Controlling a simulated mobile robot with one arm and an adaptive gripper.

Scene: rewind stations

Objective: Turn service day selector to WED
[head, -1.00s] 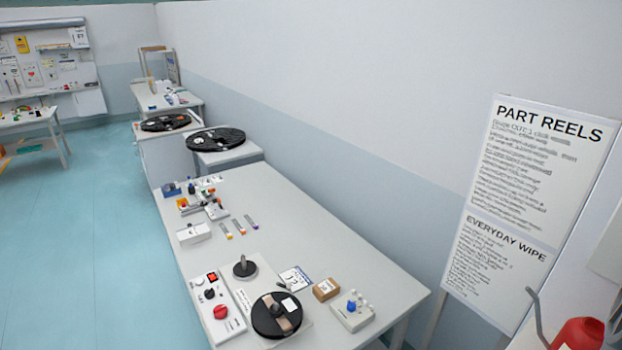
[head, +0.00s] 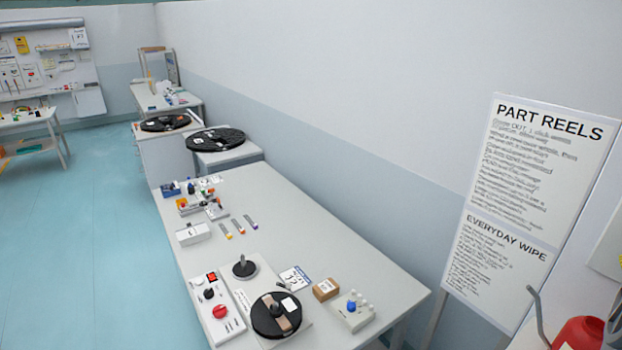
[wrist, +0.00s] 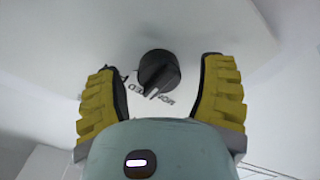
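A round black selector knob (wrist: 159,73) with a pale pointer line shows in the wrist view, on a white face with dark lettering beside it. The pointer runs down and slightly left in the picture. The lettering on both sides is small and partly hidden; a word like MON lies at lower right and one ending like WED at lower left. My gripper (wrist: 163,82) is open, its yellow ribbed fingers on either side of the knob with a visible gap each side. In the head view I cannot make out this selector or my gripper clearly.
A long white table (head: 330,245) holds a control panel (head: 217,308) with a red knob, a black reel (head: 276,315), a cardboard box (head: 326,289) and small parts. A PART REELS sign (head: 530,200) stands right. A red container (head: 578,334) is at lower right.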

